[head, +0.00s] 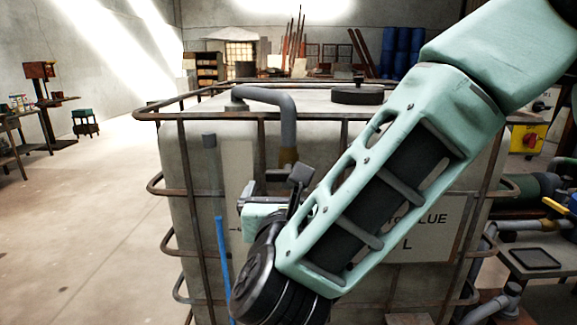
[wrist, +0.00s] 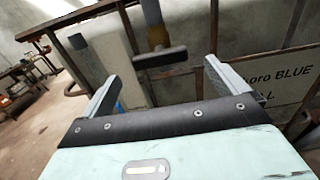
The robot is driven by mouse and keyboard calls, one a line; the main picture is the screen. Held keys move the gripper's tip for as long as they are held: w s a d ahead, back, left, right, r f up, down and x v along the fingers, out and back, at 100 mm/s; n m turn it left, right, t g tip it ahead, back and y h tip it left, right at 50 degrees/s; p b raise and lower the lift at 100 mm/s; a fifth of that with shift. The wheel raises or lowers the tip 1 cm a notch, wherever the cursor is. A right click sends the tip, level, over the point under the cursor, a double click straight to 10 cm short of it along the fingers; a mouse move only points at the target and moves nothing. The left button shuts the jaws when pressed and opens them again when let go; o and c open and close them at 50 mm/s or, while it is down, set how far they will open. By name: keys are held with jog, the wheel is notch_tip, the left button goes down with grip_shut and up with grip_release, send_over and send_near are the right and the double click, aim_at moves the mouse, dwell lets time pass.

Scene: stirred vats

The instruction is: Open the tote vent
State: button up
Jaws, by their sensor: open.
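The tote (head: 200,200) is a large pale tank in a rusty bar cage. A grey pipe (head: 287,120) bends over from its top and runs down the front to a brass fitting (head: 288,157). A dark bar handle (head: 300,173), which looks like the vent handle, sits at this fitting. In the wrist view the handle (wrist: 160,57) lies roughly crosswise to the pipe. My gripper (wrist: 162,71) is open and empty, its fingers framing the handle from either side. I cannot tell how far the handle is beyond the fingertips. My forearm hides part of the tote front.
Cage bars (head: 180,180) surround the tote, with a top rail (wrist: 75,18) near the handle. A blue tube (head: 222,265) stands left of my wrist. A label plate (head: 430,228) is partly covered by my arm. The floor at left is open.

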aim_at(288, 167)
jog(key=w+p, duration=0.1)
jog(key=w, duration=0.7)
jog(key=shift+w+d+p, duration=0.1)
jog(key=shift+w+p, duration=0.2)
jog(key=shift+p, duration=0.05)
jog(key=c, duration=1)
